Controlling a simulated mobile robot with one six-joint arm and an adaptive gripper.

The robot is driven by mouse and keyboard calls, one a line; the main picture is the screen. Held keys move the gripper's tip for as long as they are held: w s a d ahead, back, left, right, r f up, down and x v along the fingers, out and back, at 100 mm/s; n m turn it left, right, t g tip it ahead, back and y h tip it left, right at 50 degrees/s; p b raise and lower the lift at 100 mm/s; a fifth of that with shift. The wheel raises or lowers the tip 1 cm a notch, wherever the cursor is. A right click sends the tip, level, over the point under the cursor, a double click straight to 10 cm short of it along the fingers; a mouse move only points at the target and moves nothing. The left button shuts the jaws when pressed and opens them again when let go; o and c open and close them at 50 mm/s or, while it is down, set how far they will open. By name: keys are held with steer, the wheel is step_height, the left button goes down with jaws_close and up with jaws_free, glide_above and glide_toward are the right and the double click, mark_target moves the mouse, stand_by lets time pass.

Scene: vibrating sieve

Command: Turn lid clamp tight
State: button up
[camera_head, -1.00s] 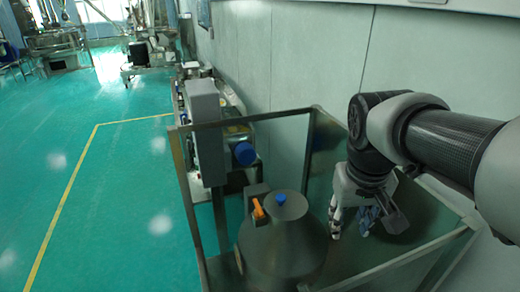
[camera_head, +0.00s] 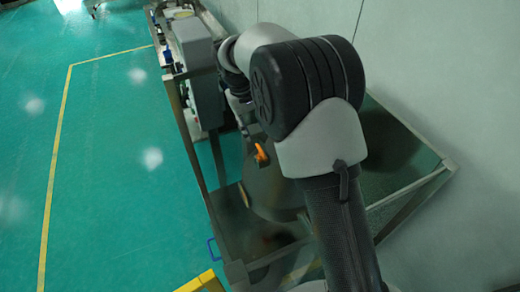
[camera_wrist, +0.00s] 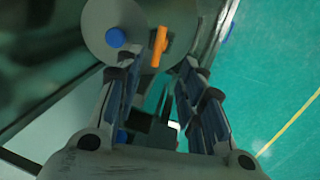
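The lid clamp's orange handle (camera_head: 261,154) shows beside my arm in the head view, at the edge of the grey conical vessel (camera_head: 275,190). In the wrist view the orange handle (camera_wrist: 159,46) stands upright in the picture, just right of the round grey lid (camera_wrist: 97,24) with its blue knob (camera_wrist: 116,38). My gripper (camera_wrist: 155,66) is open, its two fingers well apart. The handle appears between and just beyond the fingertips, with no visible contact. In the head view my arm hides the lid's knob and most of the gripper.
A metal frame with clear panels surrounds the vessel; its rail (camera_head: 410,187) runs along the right. A grey box (camera_head: 197,62) stands at the frame's far left corner. The wall is close on the right. Open green floor (camera_head: 110,200) lies to the left.

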mark_target(262, 153)
steer(key=f, duration=0.4)
steer(key=d+f, duration=0.1)
steer(key=f, duration=0.3)
steer(key=w+d+f, duration=0.1)
steer(key=f, duration=0.3)
steer(key=shift+d+f, duration=0.1)
steer(key=shift+f, duration=0.3)
steer(key=shift+c, duration=0.3)
jaws_close()
